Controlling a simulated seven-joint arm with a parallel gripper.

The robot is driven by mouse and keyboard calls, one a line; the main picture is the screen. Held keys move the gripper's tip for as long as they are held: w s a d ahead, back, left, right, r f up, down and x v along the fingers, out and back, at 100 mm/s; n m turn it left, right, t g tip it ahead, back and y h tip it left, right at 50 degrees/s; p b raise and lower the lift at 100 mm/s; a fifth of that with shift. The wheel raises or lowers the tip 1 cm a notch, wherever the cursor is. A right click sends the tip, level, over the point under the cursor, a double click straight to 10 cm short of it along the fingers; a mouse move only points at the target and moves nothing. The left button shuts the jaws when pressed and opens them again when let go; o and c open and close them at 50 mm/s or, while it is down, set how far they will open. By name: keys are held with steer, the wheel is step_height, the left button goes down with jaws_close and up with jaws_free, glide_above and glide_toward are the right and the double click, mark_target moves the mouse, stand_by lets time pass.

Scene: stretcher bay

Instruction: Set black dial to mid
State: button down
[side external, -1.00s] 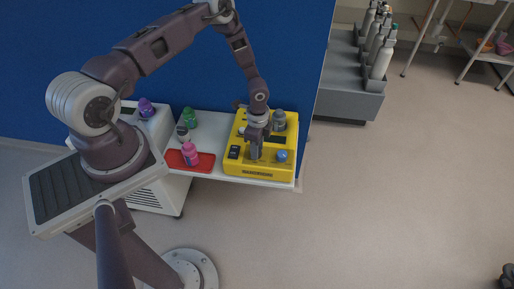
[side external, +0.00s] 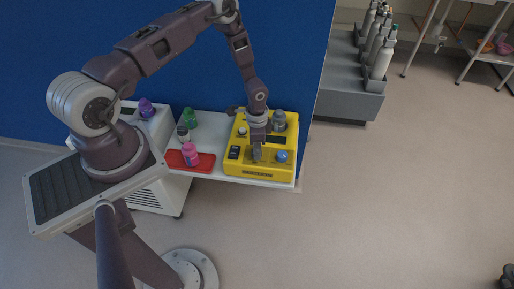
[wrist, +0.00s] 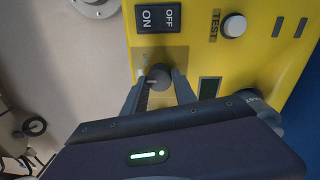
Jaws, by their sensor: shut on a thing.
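The yellow control unit (side external: 259,174) stands on the white table, and my gripper (side external: 257,158) points straight down over its front middle. In the wrist view, the dark round dial (wrist: 158,74) sits between my two fingertips, which touch it from both sides. A small pale mark shows on its near edge. My gripper is shut on this dial; it also shows in the wrist view (wrist: 158,86). In the side view my fingers hide the dial. Any scale marks around it are too small or hidden to read.
The unit also carries an ON/OFF switch (wrist: 157,18), a white TEST button (wrist: 232,26), a blue knob (side external: 282,156) and a grey bottle-like part (side external: 279,121). A red tray (side external: 203,166) with a pink bottle (side external: 190,153) lies to the left. A blue wall (side external: 290,60) stands behind.

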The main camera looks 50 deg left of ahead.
steer(key=c, duration=1)
jaws_free()
step_height(320, 180, up, 7)
steer(key=shift+w+a+r, duration=0.1)
steer(key=shift+a, duration=0.05)
step_height(320, 180, up, 27)
steer(key=s+d+n+t+y, duration=0.2)
steer(key=n, duration=0.1)
steer(key=s+d+r+n+t, duration=0.2)
steer(key=s+d+r, duration=0.2)
steer(key=s, duration=0.6)
steer(key=s+d+r+n+t+h, duration=0.1)
steer(key=s+d+r, duration=0.3)
steer(key=s+r, duration=0.5)
steer(key=shift+s+r+n+t+h, duration=0.3)
steer(key=shift+s+n+t, duration=0.15)
steer(key=shift+s, duration=0.45)
